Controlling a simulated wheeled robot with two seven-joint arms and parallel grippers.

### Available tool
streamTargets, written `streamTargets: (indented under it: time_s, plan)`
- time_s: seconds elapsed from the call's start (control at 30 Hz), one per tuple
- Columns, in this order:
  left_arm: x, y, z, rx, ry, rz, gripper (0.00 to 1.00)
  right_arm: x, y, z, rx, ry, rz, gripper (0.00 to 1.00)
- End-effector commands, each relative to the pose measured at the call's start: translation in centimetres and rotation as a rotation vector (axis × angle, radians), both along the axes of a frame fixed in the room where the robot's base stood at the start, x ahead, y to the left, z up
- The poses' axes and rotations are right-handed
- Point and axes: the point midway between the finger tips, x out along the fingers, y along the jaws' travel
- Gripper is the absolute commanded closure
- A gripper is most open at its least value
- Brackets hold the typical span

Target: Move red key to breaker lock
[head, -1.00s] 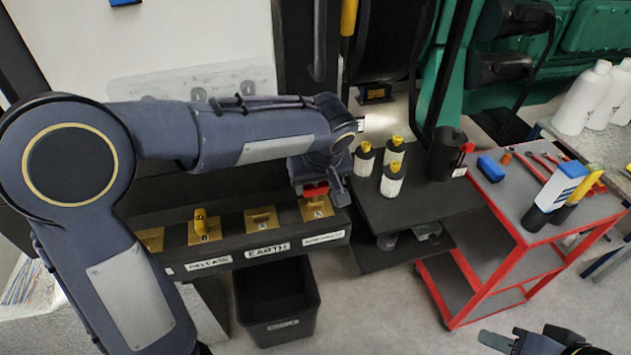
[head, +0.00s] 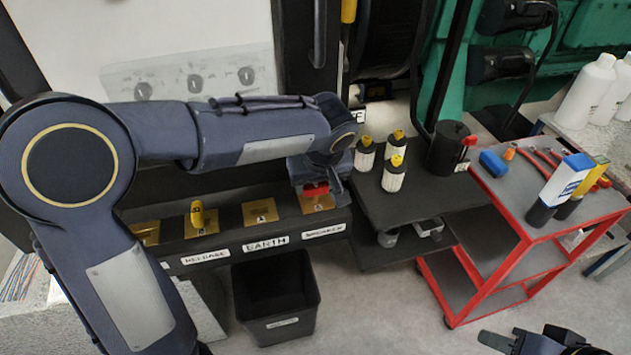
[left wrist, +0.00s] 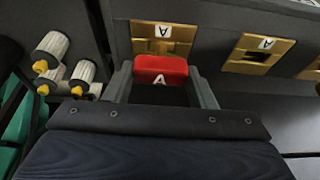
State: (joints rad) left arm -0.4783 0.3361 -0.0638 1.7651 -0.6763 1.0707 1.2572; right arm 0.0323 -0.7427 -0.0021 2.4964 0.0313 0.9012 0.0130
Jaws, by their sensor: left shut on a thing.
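The red key (head: 316,189), marked A, is held between the fingers of my left gripper (head: 322,190), just over the rightmost brass lock plate (head: 318,204) of the black rail. In the left wrist view the red key (left wrist: 160,70) sits between both fingers, and a brass plate marked A (left wrist: 165,38) lies right beyond it. I cannot tell whether the key touches that plate. The rail label under it reads as breaker but is small. My right gripper (head: 497,340) is at the bottom right edge; its jaw state is unclear.
A yellow key (head: 198,215) stands in another brass plate (head: 202,228) to the left. A black bin (head: 275,300) stands below the rail. Several white canisters with yellow tops (head: 394,175) stand on a dark shelf to the right, beside a red trolley (head: 535,232) with tools.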

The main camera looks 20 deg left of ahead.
Motion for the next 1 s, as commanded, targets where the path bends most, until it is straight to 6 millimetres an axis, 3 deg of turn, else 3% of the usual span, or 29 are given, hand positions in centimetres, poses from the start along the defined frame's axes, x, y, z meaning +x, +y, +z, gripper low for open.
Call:
streamTargets:
  time_s: [0.3,0.33,0.53,0.83,1.0]
  plan:
    - [0.0,0.0,-0.6,0.000,0.000,0.000,0.76,0.0,0.0,-0.6,0.000,0.000,0.000,0.64]
    - [0.0,0.0,-0.6,0.000,0.000,0.000,0.48,0.0,0.0,-0.6,0.000,0.000,0.000,0.64]
    - [0.0,0.0,-0.6,0.000,0.000,0.000,0.24,0.0,0.0,-0.6,0.000,0.000,0.000,0.64]
    - [0.0,0.0,-0.4,0.000,0.000,0.000,0.24,0.0,0.0,-0.5,0.000,0.000,0.000,0.64]
    - [0.0,0.0,0.9,0.000,0.000,0.000,0.24,0.0,0.0,0.5,0.000,0.000,0.000,0.64]
